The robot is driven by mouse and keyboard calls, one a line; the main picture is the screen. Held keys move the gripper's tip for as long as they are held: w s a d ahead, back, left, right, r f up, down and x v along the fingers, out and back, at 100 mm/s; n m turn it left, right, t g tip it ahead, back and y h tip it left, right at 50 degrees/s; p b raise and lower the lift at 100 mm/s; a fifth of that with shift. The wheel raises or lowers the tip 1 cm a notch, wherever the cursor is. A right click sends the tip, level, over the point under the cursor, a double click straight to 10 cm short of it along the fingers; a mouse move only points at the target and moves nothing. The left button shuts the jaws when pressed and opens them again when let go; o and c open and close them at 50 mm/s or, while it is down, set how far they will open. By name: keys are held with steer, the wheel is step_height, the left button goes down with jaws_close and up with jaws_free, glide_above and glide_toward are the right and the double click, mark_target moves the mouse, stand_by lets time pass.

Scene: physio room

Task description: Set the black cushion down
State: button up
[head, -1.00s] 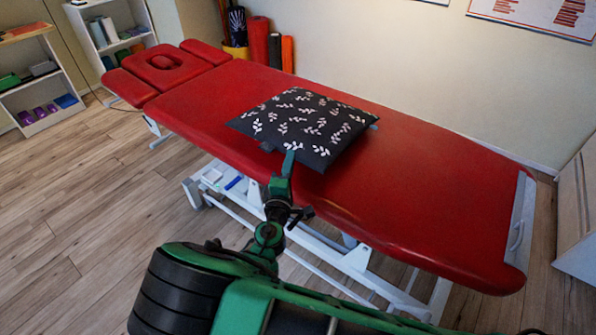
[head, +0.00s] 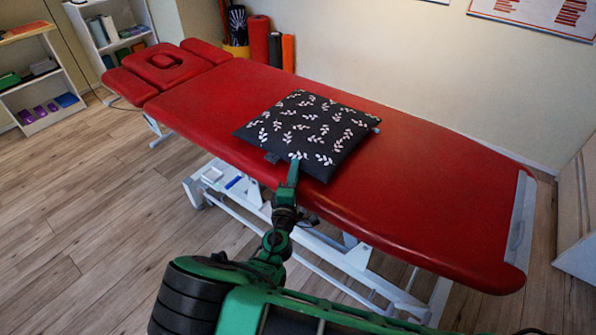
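The black cushion (head: 308,132), with a white leaf print, is at the middle of the red treatment table (head: 425,215). It looks flat and on or very close to the red top; any small gap under it is hard to tell. My gripper (head: 293,170) is at the cushion's near edge, reaching in from below. It appears shut on the cushion, which has moved along with it. The fingertips are mostly hidden or too small to make out.
Bare red padding lies on both sides of the cushion. The table's headrest (head: 167,66) is at the far left. Shelves (head: 40,85) stand at the left, rolled mats (head: 260,40) behind the table, and a white cabinet (head: 577,210) at the right.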

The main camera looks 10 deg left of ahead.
steer(key=s, duration=1.2)
steer(key=shift+d+f, duration=0.45)
steer(key=shift+w, duration=0.15)
